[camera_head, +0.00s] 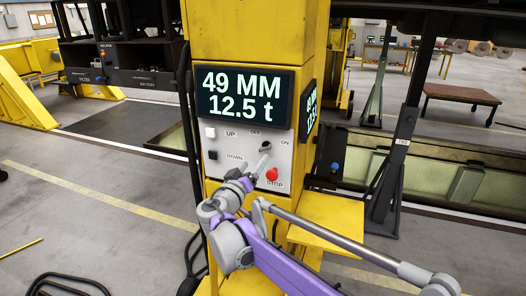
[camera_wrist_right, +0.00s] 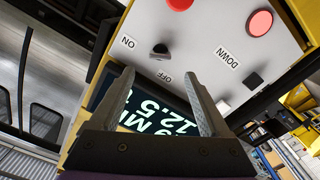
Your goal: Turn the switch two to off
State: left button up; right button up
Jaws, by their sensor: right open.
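The dark rotary switch (camera_head: 265,146) sits on the light grey control panel (camera_head: 228,170), between the OFF and ON labels. In the right wrist view the switch knob (camera_wrist_right: 160,50) lies just beyond my fingertips, between them in the picture. I cannot tell surely which label its handle points at. My right gripper (camera_head: 262,165) is in front of the panel, just below the switch in the head view. In the wrist view its two fingers (camera_wrist_right: 157,66) are apart and empty, with no visible contact with the knob. My left gripper is not in view.
A red STOP button (camera_head: 271,174) is below the switch. UP (camera_head: 210,132) and DOWN (camera_head: 212,154) buttons are on the left. A display (camera_head: 245,97) reading 49 MM, 12.5 t is above. Another red round button (camera_wrist_right: 260,22) shows near DOWN. A yellow column (camera_head: 250,35) carries the panel.

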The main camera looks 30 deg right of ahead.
aim_at(263, 150)
jog(key=x, duration=0.9)
jog(key=shift+p, duration=0.35)
jog(key=shift+s, duration=0.1)
jog(key=shift+a, duration=0.1)
grip_shut()
